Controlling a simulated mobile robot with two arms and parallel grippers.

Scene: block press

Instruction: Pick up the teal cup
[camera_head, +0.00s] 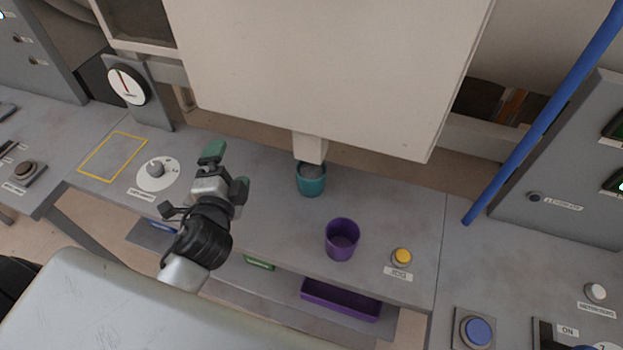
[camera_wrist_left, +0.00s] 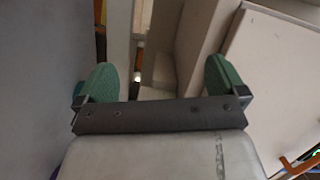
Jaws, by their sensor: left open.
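The teal cup (camera_head: 312,186) stands upright on the grey bench, directly below the pale spout of the large press housing. The spout hides part of its rim, and something grey shows inside it. My left gripper (camera_head: 228,172) is open and empty, to the left of the cup and apart from it. In the left wrist view my left gripper (camera_wrist_left: 161,80) shows two green fingers spread wide with nothing between them. A sliver of teal shows behind the left finger there; I cannot tell if it is the cup. My right gripper is not in view.
A purple cup (camera_head: 342,240) stands in front and right of the teal cup, near a yellow button (camera_head: 402,256). The press housing (camera_head: 330,70) overhangs the bench. A dial (camera_head: 156,173) and a yellow outlined square (camera_head: 112,156) lie left. The bench between gripper and teal cup is clear.

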